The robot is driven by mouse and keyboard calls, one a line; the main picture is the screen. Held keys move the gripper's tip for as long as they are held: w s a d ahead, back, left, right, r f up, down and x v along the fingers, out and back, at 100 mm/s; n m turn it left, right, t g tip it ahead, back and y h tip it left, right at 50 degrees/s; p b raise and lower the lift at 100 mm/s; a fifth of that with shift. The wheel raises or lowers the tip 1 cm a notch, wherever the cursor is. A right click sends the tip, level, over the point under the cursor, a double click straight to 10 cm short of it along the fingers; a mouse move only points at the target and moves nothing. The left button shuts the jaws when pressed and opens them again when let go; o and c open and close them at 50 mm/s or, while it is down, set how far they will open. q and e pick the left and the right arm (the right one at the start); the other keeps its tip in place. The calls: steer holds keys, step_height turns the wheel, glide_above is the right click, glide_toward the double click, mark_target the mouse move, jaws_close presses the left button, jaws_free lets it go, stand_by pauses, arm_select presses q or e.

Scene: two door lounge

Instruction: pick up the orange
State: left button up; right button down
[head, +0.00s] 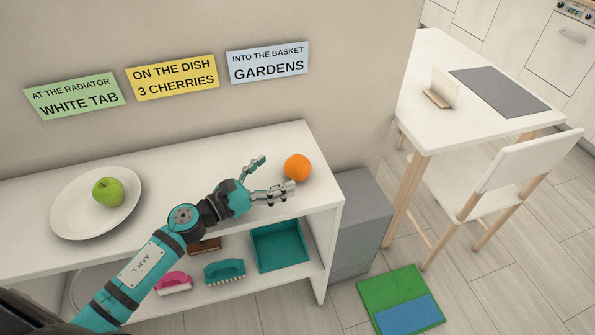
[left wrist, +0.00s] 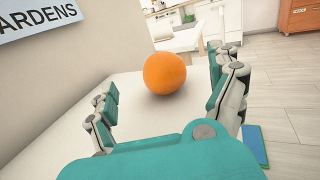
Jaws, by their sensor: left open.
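The orange (head: 297,167) rests on the white shelf top (head: 210,155), near its right end. My left gripper (head: 275,178) is open, just left of the orange, with its fingers pointing toward it. In the left wrist view the orange (left wrist: 165,73) lies ahead, in line with the gap between the two open fingers (left wrist: 168,100). The orange looks beyond the fingertips, and nothing is held. My right gripper does not show.
A plate (head: 68,215) with a green apple (head: 108,191) stands at the left of the shelf top. Three signs hang on the wall behind. Brushes and a teal tray (head: 279,247) lie on the lower shelf. A grey box (head: 362,225) stands right of the shelf.

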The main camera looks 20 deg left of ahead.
mark_target(297, 163)
arm_select(q)
steer(key=shift+w+f, duration=0.25)
steer(key=shift+f, duration=0.4)
steer(key=shift+w+d+r, duration=0.2)
steer(key=shift+w+d, duration=0.1)
steer(key=p+x, duration=0.1)
steer(key=x, duration=0.5)
steer(key=shift+w+d+f+p, duration=0.1)
steer(key=shift+w+d+p, duration=0.1)
steer(key=shift+p, duration=0.2)
steer(key=shift+a, duration=0.1)
steer(key=c, duration=1.2)
steer(key=shift+c, duration=0.9)
